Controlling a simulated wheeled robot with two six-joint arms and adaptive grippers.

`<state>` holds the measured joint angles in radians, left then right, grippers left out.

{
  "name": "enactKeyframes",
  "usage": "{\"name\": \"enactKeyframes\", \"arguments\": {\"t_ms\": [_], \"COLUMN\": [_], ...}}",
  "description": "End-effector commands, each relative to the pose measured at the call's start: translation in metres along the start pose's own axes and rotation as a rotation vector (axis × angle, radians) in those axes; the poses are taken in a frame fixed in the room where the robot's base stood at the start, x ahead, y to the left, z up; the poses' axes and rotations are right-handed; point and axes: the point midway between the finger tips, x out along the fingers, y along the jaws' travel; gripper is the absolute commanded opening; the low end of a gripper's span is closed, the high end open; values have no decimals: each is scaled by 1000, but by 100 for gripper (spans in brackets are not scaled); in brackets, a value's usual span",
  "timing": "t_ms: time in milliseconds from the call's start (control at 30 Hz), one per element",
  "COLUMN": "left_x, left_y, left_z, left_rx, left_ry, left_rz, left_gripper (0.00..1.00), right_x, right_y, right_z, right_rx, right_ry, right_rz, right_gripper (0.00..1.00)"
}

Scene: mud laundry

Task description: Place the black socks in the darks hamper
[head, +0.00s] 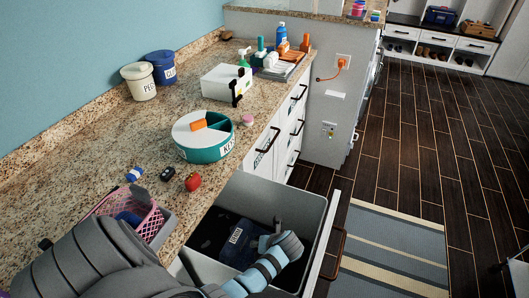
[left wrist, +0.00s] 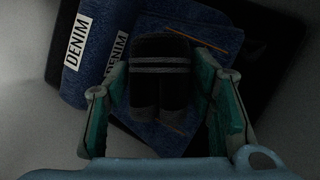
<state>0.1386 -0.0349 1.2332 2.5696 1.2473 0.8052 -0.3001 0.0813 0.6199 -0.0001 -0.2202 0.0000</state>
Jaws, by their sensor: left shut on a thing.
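The black socks (left wrist: 160,93), with grey stripes, are between the fingers of my left gripper (left wrist: 160,80), which is shut on them in the left wrist view. A dark blue folded denim item (left wrist: 92,42) with DENIM labels lies beneath and beside them. In the head view my left arm reaches down into a grey pull-out hamper (head: 318,205) below the counter. The denim (head: 236,238) shows in its bottom; the socks and my fingertips are hidden there. No darks label is readable on the hamper. My right gripper is not in view.
On the counter (head: 90,145) are a pink basket (head: 141,207), a round teal caddy (head: 205,150), a red item (head: 192,182), a white box (head: 222,88) and two canisters. A drawer front with a dark handle (head: 334,252) borders the hamper. The striped rug (head: 390,250) is clear.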

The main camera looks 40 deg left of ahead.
Motion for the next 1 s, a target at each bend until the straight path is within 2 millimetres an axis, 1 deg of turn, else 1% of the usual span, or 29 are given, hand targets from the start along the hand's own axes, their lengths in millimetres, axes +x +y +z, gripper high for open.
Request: {"name": "enactKeyframes", "arguments": {"t_ms": [67, 367, 400, 500, 767, 833, 933, 1000], "left_x": [-1, 7, 6, 6, 6, 3, -10, -27], "left_y": [0, -2, -2, -2, -2, -1, 2, 2], "left_z": [1, -3, -3, -3, -3, -2, 3, 4], "left_rx": [0, 0, 0, 0, 0, 0, 0, 1], "left_ry": [0, 0, 0, 0, 0, 0, 1, 1], "left_rz": [0, 0, 0, 0, 0, 0, -1, -1], "left_gripper": [21, 21, 54, 70, 70, 70, 70, 70], "right_x": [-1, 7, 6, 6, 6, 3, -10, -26], "right_y": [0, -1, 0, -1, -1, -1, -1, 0], "right_z": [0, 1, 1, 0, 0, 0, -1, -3], "right_rx": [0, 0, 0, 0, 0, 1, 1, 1], "right_ry": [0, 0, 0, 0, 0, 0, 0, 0], "right_rz": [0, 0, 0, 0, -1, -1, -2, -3], "right_gripper": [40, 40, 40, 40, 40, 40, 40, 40]}}
